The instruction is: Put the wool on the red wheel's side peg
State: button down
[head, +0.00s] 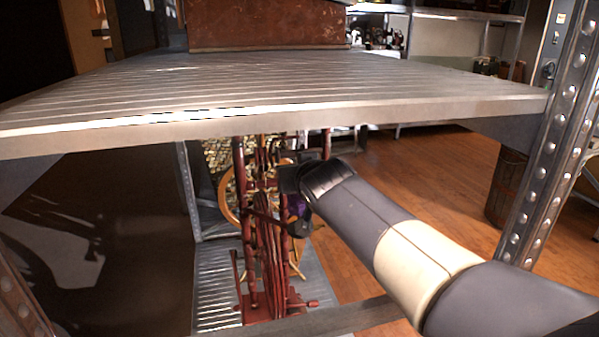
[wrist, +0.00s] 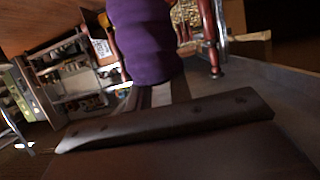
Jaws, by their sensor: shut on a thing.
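The purple wool (wrist: 145,42) stands large in front of my wrist camera, gripped at its lower end between my gripper's fingers (wrist: 160,92). In the head view a small part of the wool (head: 297,204) shows beside the dark end of my arm. The red spinning wheel (head: 250,278) stands upright on a lower metal shelf, behind and left of my gripper. A red turned post (wrist: 215,62) shows at the upper right of the wrist view, apart from the wool. My arm hides part of the wheel's right side, and I cannot make out the side peg clearly.
A ribbed metal shelf (head: 270,90) spans above my arm and the wheel, bearing a brown case (head: 265,25). A bar (head: 340,318) crosses low in front. Open wooden floor (head: 430,165) lies to the right.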

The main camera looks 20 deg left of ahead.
jog(key=shift+f+b, duration=1.9)
jog(key=shift+f, duration=0.05)
jog(key=c, duration=1.2)
grip_release()
jog(key=v, duration=1)
jog(key=shift+s+d, duration=0.15)
jog(key=shift+s, duration=0.2)
jog(key=shift+r, duration=0.1)
